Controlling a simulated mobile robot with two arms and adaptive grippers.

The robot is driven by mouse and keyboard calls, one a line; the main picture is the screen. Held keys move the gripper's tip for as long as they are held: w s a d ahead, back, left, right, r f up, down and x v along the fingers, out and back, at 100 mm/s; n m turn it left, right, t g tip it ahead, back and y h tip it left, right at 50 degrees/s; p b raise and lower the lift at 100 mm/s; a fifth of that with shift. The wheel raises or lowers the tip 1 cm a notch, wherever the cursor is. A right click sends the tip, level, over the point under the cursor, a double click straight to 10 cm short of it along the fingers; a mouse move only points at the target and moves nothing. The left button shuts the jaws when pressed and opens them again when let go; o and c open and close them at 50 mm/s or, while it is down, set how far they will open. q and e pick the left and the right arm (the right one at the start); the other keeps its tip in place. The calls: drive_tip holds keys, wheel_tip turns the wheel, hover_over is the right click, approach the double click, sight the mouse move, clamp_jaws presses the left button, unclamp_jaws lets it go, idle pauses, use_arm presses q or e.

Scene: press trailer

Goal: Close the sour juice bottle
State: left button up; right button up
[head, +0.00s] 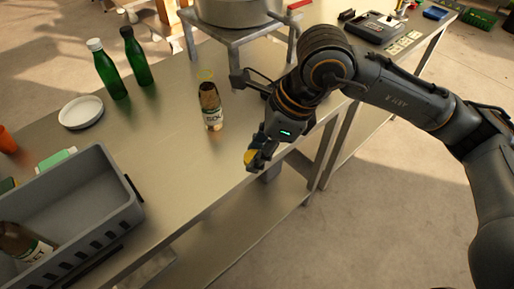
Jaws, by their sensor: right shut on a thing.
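The sour juice bottle (210,106), brown with a white label whose visible letters read "SOU", stands upright on the metal table. A thin yellowish ring shows at its top, and I see no lid on it. My right gripper (254,160) is to the right of and nearer than the bottle, apart from it, close to the table's front edge. It is shut on a small yellow lid (249,157), partly hidden by the fingers. My left gripper is not in view.
A grey crate (92,192) holding another brown bottle (22,242) stands at the lower left. Two green bottles (107,70) (136,56) and a white plate (81,112) are behind. A large pot (237,10) sits on a metal stand. The table around the juice bottle is clear.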

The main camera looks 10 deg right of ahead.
drive_tip(key=shift+d+f+n, duration=0.4)
drive_tip(key=shift+n, duration=0.2)
drive_tip(key=s+d+f+n+g+h, duration=0.1)
drive_tip(key=d+f+n+g+h, duration=0.1)
drive_tip(key=d+n, duration=0.5)
drive_tip(key=s+d+f+n+g+h, duration=0.1)
drive_tip(key=d+f+n, duration=0.4)
drive_tip(key=n, duration=0.6)
drive_tip(key=shift+s+d+n+g+h, duration=0.35)
drive_tip(key=shift+d+g+h, duration=0.35)
drive_tip(key=shift+d+g, duration=0.45)
